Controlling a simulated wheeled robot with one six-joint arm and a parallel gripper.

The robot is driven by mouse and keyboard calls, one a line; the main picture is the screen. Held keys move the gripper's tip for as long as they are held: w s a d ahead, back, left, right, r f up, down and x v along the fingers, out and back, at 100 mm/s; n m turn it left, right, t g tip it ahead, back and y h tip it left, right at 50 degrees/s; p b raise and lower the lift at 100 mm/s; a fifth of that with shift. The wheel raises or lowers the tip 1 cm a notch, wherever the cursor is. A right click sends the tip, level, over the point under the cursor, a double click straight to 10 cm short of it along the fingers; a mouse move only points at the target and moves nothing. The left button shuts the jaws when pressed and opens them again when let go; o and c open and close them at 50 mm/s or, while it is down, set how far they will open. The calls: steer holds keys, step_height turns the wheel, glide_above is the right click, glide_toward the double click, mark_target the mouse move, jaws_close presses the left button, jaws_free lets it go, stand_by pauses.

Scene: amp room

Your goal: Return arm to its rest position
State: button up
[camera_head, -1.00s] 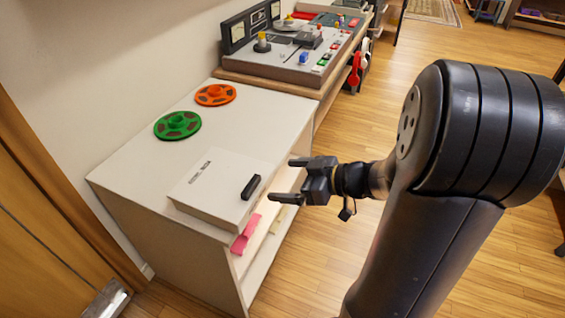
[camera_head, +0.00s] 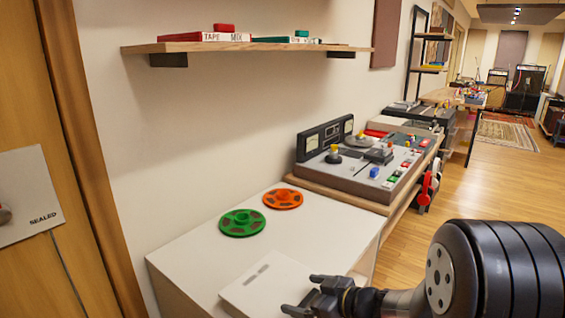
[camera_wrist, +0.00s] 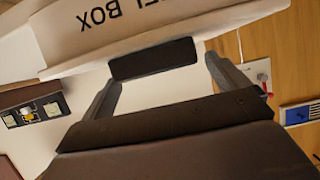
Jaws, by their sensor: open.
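My gripper (camera_head: 303,294) is open and empty, low in the head view, at the right side of a flat white box (camera_head: 258,287) on the white cabinet top (camera_head: 200,262). In the wrist view my gripper (camera_wrist: 161,74) has its two fingers spread wide. The box (camera_wrist: 140,28), with upside-down lettering that includes "BOX", fills the top there. Its black handle (camera_wrist: 153,59) shows close ahead, near the gap between the fingertips. I cannot tell if they touch. The handle is not visible in the head view now.
A green reel (camera_head: 242,223) and an orange reel (camera_head: 283,199) lie on the cabinet. A tape machine (camera_head: 362,172) stands behind. A wall shelf (camera_head: 205,46) hangs above the cabinet. A wooden door (camera_head: 45,110) is at left. Open floor (camera_head: 480,195) lies to the right.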

steer(key=shift+f, duration=0.35)
steer(key=shift+r, duration=0.3)
